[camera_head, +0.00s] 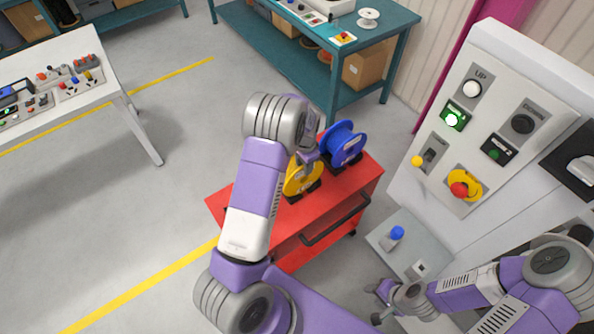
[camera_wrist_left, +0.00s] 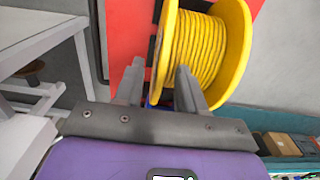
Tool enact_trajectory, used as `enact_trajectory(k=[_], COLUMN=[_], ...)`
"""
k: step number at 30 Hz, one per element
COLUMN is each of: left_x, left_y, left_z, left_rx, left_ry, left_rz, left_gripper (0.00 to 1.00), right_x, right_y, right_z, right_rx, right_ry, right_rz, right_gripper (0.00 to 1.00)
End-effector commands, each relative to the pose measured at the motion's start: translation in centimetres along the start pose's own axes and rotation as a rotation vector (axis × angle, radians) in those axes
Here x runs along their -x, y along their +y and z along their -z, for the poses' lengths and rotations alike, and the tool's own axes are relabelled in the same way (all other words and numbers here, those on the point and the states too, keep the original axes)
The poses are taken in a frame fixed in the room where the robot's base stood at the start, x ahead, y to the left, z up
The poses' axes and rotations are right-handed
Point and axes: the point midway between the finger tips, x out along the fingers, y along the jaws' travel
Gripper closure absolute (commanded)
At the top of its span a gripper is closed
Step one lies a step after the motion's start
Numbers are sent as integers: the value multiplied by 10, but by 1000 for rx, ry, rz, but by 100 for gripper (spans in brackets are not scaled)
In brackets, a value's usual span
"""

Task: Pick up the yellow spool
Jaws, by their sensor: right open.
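The yellow spool (camera_head: 297,184) stands upright on the red cart (camera_head: 350,183), partly hidden behind my left arm. In the left wrist view the yellow spool (camera_wrist_left: 202,48) shows its wound yellow cable between two flanges. My left gripper (camera_head: 306,160) is at the spool's upper side. In the left wrist view the left gripper (camera_wrist_left: 158,83) is open, its fingers apart with the edge of one flange between them; I cannot tell whether they touch it. My right gripper (camera_head: 382,301) is low at the right, away from the spool, and open.
A blue spool (camera_head: 343,145) stands right behind the yellow one on the cart. A control panel (camera_head: 478,135) with buttons is at the right. A teal bench (camera_head: 395,20) stands behind, and a white table (camera_head: 115,75) at the left. The floor between is clear.

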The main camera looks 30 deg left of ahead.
Motion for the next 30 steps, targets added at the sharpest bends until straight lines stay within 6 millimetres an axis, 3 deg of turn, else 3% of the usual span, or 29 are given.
enact_trajectory(k=[2,10,30], left_x=[0,0,1], left_y=[0,0,0], left_z=[0,0,0], left_rx=[0,0,1], left_ry=[0,0,0], left_rz=[0,0,1], left_gripper=[61,100,100], right_x=[0,0,0], right_y=[0,0,0], right_z=[0,0,0], right_rx=[0,0,0], right_ry=[0,0,0], right_rz=[0,0,0], right_gripper=[57,57,57])
